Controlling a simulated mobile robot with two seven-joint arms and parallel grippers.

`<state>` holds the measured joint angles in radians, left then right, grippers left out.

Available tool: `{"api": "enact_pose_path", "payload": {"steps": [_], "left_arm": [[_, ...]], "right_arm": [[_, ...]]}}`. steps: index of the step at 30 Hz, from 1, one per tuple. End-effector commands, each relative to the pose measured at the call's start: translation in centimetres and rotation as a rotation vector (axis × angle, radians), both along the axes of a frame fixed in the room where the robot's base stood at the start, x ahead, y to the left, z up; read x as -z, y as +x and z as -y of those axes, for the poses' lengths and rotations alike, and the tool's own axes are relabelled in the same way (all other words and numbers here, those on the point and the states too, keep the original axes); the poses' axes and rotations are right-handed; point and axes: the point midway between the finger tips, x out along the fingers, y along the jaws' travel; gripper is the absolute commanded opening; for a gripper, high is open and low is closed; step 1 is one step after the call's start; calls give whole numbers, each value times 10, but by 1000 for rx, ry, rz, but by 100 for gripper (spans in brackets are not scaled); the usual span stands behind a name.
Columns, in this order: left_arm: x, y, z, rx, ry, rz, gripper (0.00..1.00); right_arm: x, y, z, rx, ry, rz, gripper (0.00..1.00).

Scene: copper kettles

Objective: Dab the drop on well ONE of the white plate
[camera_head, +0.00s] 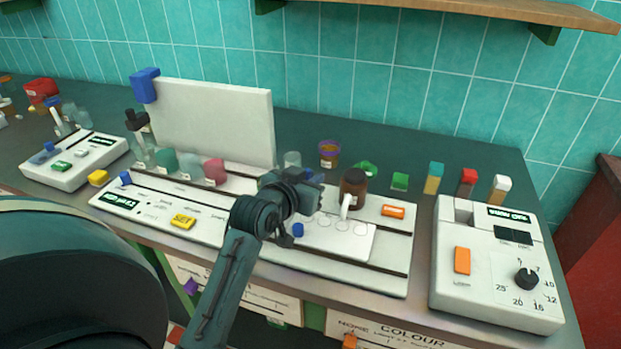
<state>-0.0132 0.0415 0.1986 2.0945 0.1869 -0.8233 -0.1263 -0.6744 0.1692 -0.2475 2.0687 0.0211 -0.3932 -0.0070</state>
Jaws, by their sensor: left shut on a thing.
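The white plate (335,243) lies on the light-coloured board in the middle of the bench, with a row of faint round wells. My left gripper (303,199) is over the plate's left end and covers part of it. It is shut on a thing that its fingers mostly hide. A small blue piece (297,230) shows just below the gripper at the plate's left part; I cannot tell if it belongs to the held thing. No drop can be made out, nor which well is ONE. My right gripper is not in view.
A brown bottle (353,187) with a white piece in front stands just right of the gripper. A white instrument with a dial (497,270) is at the right. A white upright panel (210,120) and several small bottles stand left. The bench behind is partly clear.

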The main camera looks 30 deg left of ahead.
Motion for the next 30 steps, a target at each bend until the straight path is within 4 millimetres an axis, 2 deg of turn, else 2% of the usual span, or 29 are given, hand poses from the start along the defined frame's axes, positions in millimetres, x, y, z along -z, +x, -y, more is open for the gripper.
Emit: {"api": "enact_pose_path", "payload": {"steps": [30], "left_arm": [[10,0,0,0,0,0,0]], "right_arm": [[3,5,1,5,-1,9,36]]}}
